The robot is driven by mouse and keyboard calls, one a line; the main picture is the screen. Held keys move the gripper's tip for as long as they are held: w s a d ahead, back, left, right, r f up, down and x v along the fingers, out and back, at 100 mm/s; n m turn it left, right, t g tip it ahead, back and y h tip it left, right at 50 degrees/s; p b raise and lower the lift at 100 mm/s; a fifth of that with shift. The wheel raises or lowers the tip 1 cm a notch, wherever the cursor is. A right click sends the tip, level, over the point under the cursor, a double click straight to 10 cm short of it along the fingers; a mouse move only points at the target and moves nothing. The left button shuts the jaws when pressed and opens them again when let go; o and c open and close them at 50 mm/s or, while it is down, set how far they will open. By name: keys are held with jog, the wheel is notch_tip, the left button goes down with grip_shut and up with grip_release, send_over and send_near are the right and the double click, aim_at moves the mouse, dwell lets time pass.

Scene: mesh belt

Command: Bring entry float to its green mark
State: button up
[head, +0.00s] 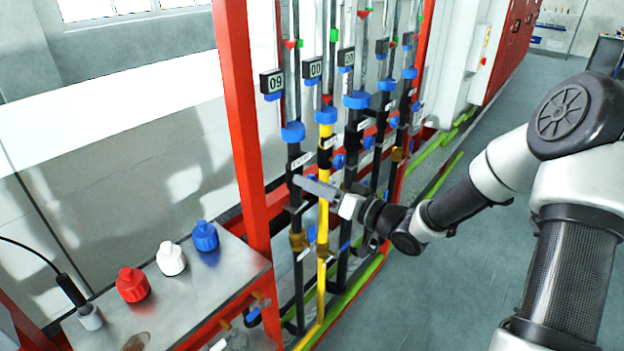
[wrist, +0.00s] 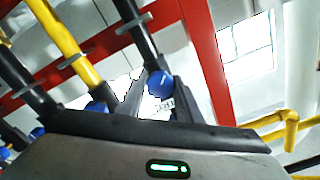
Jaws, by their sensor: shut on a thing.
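Several upright flow tubes stand in a red frame in the head view. The leftmost tube (head: 291,80) has a red marker (head: 290,43) and a green mark (head: 300,43) side by side at about the same height. Its display (head: 272,82) seems to read 09. The tags are too small to read, so I cannot confirm which tube is entry. My gripper (head: 297,182) reaches the black pipe below the leftmost tube. In the wrist view its fingers (wrist: 158,98) are shut on a blue knob (wrist: 160,83) at a black pipe. That knob is hidden in the head view.
A red post (head: 240,120) stands to the left. A metal bench (head: 215,285) holds red, white and blue caps.

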jog(key=shift+f, duration=0.1)
dwell(0.3)
jog(key=o, duration=1)
jog(key=shift+o, duration=0.2)
jog(key=v, duration=1.7)
jog(key=shift+s+d+b, duration=0.2)
jog(key=shift+b, duration=0.25)
